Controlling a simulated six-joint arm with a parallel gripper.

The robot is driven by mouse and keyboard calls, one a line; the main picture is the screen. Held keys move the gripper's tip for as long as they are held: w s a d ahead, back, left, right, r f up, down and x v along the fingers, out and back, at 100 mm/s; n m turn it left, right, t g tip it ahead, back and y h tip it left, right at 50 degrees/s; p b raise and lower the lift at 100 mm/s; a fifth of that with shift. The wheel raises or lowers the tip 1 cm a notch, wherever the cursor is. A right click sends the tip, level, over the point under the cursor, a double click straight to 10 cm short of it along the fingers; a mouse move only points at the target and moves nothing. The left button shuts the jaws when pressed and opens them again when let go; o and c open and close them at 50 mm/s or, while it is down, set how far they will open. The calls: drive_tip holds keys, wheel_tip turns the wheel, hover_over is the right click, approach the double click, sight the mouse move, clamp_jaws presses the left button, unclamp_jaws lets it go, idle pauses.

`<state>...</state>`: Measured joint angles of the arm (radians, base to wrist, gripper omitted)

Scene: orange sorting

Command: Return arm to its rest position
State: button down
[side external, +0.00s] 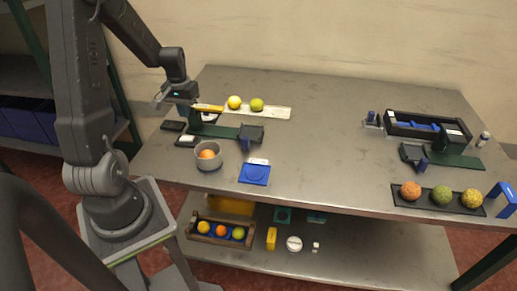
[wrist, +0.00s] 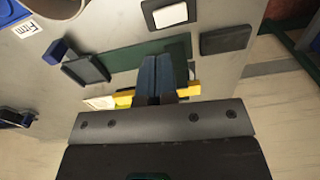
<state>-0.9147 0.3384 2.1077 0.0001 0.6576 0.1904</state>
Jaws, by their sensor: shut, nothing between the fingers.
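My gripper (side external: 194,110) is over the left back part of the grey table (side external: 330,130), above a dark green plate (side external: 222,131). In the wrist view its two dark blue fingers (wrist: 162,62) are side by side, shut and empty. A yellow bar (side external: 209,107) lies close behind the fingers; it also shows on both sides of them in the wrist view (wrist: 188,91). The fingers hide part of the green plate and bar. A grey bowl (side external: 208,163) with an orange (side external: 207,154) in it stands in front of the gripper.
A yellow fruit (side external: 235,102) and a greenish fruit (side external: 256,105) sit on a pale strip (side external: 278,112) behind. A blue pad (side external: 255,174) lies near the front edge. A dark tray (side external: 468,207) holds three fruits at right. The table's middle is clear.

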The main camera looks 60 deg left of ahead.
drive_tip(key=d+r+m+t, duration=0.25)
drive_tip(key=d+r, duration=0.55)
drive_tip(key=d, duration=0.4)
drive_tip(key=d+r+m+t, duration=0.1)
drive_tip(key=d+r+m, duration=0.2)
drive_tip(key=d+r, duration=0.6)
drive_tip(key=s+d+m+t, duration=0.2)
drive_tip(key=s+d, duration=0.4)
drive_tip(key=d, duration=0.4)
drive_tip(key=shift+r+m, duration=0.35)
drive_tip(key=shift+r, duration=0.1)
